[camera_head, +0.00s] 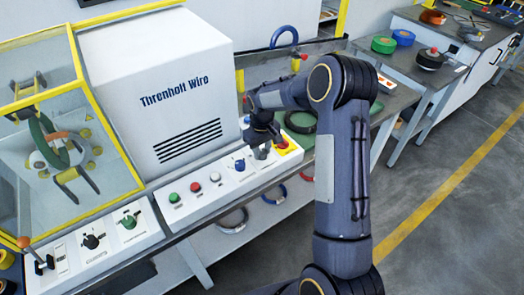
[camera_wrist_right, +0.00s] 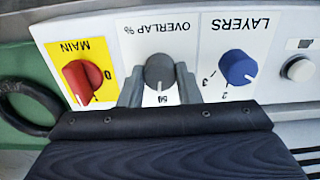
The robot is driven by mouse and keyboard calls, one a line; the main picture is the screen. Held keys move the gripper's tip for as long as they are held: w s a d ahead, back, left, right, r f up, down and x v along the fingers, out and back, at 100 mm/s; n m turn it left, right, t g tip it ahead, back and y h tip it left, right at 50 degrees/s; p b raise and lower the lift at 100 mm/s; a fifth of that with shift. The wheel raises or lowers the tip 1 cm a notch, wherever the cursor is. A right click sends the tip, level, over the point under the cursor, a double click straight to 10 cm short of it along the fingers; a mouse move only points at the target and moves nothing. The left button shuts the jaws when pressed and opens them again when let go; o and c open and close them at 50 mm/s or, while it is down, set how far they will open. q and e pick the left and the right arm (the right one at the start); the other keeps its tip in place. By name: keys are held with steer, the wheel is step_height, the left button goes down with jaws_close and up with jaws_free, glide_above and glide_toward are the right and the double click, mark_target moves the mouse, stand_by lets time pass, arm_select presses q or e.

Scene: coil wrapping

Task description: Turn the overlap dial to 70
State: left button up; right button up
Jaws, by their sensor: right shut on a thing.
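The grey overlap dial (camera_wrist_right: 160,70) sits on a white panel labelled "OVERLAP %" and appears upside down in the right wrist view. Its white pointer mark is by the printed 50. My right gripper (camera_wrist_right: 159,88) has one finger on each side of the dial and is shut on it. In the head view my right gripper (camera_head: 262,150) reaches down to the control panel and mostly hides the dial. My left gripper is not in view.
The blue layers knob (camera_wrist_right: 238,67) and the red main switch (camera_wrist_right: 83,80) flank the dial closely. Green, red and white buttons (camera_head: 195,187) line the panel farther left. A Threnholt Wire cabinet (camera_head: 155,80) stands behind. A dark coil (camera_head: 301,121) lies beyond the panel.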

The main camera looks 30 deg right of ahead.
mark_target(262, 152)
steer(key=shift+f+m+b, duration=0.1)
steer(key=shift+m+b, duration=0.5)
steer(key=shift+m, duration=0.6)
steer(key=m+b, duration=0.1)
steer(key=m, duration=0.1)
steer(key=shift+m, duration=0.4)
steer(key=m, duration=0.5)
steer(key=shift+b, duration=0.3)
steer(key=shift+m, duration=0.3)
steer(key=o, duration=1)
step_height(262, 152, up, 8)
steer(key=shift+r, duration=0.1)
